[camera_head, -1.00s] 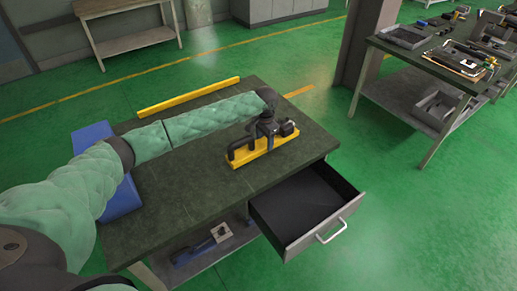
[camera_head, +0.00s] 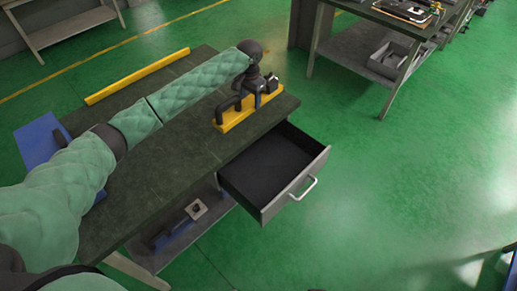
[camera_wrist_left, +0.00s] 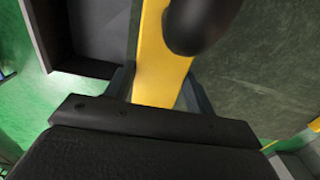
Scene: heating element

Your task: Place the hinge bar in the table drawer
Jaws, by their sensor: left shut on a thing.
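The hinge bar, a yellow bar with a black handle (camera_head: 222,121), is at the right part of the dark table top (camera_head: 180,135). My left gripper (camera_head: 262,92) is over it and shut on it. In the left wrist view its fingers (camera_wrist_left: 158,92) stand on both sides of the yellow bar (camera_wrist_left: 152,65), with a black rounded part in front. I cannot tell whether the bar touches the table or is slightly above it. The table drawer (camera_head: 268,168) is pulled open below the table edge, and its visible interior is empty. My right gripper is not in view.
Another yellow bar (camera_head: 135,77) lies along the table's far edge. A blue object (camera_head: 40,143) is at the left end. A lower shelf (camera_head: 185,240) holds a few parts. A second table (camera_head: 375,50) stands at the back right. Green floor is clear right of the drawer.

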